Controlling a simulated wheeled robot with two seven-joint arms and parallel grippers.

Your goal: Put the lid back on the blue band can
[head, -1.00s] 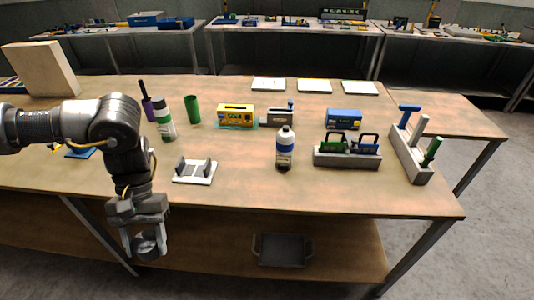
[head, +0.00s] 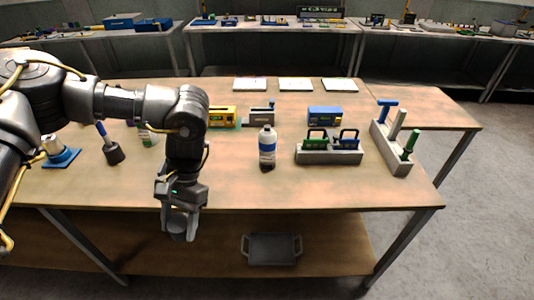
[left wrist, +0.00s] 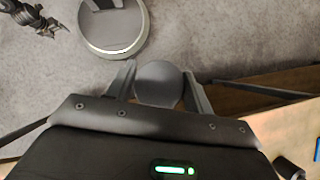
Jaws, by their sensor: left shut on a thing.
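The blue band can (head: 267,148) is white with a blue band and a narrow pale top, and stands upright on the table. My left gripper (head: 180,226) is shut on a small round grey lid, seen as a disc (left wrist: 159,84) between the fingers in the left wrist view. The gripper points down in front of the table's front edge, left of the can and well apart from it. In the left wrist view a dark part of my right gripper (left wrist: 38,17) shows at the top left corner; its jaws are too small to read.
Right of the can are a grey rack (head: 330,157) with green and blue pieces and a stand (head: 390,150) with upright handles. A yellow box (head: 222,117) and a blue box (head: 324,114) stand behind. The front right tabletop is clear.

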